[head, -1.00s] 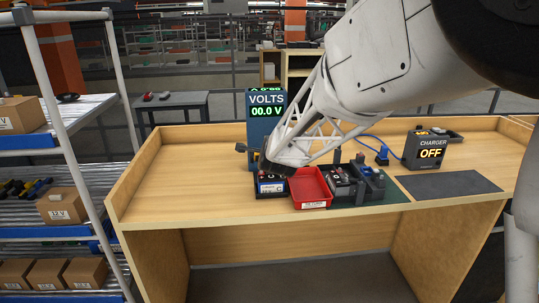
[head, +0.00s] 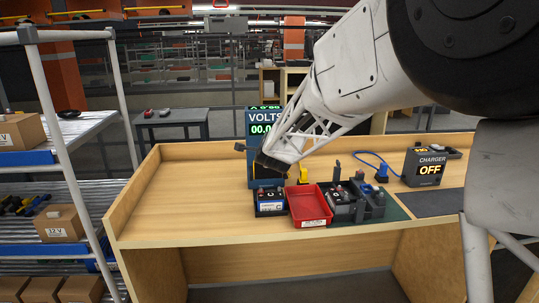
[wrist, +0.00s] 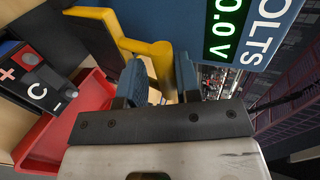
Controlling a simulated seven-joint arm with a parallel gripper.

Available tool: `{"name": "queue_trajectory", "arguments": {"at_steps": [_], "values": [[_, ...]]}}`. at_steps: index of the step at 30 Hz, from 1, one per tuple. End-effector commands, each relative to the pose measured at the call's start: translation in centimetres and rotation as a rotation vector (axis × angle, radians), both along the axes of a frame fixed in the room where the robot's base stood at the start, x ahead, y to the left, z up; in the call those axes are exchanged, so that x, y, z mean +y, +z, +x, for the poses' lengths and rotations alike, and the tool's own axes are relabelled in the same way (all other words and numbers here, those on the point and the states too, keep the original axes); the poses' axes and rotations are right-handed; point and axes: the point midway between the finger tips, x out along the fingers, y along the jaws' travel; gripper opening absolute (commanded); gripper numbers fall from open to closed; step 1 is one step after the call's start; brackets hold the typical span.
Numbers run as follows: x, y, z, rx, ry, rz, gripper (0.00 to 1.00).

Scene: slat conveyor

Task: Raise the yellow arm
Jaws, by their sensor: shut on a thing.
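The yellow arm (wrist: 150,48) is an angled bar beside the blue volt meter in the wrist view. Its end runs between the two blue finger pads of my gripper (wrist: 158,80), which is shut on it. In the head view a small yellow part (head: 303,175) shows just right of my gripper (head: 270,165), and the rest is hidden behind the gripper. The volt meter (head: 262,128) stands behind the gripper, its display partly covered by my arm. In the wrist view the meter (wrist: 250,45) reads 0.0 V.
A battery marked C (head: 270,202) sits below my gripper, with a red tray (head: 310,206) to its right. A second dark battery (head: 342,210) stands right of the tray. The charger (head: 425,165) reads OFF. The bench's left part is clear.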

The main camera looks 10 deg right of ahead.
Motion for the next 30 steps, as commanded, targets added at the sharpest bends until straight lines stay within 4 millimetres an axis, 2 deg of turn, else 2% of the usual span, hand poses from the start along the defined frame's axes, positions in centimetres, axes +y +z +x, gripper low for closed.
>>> {"name": "queue_trajectory", "arguments": {"at_steps": [1,30], "values": [[0.0,1.0,0.4,-0.006,-0.001,0.001,0.00],[0.0,1.6,1.9,0.084,-0.002,0.001,0.00]]}}
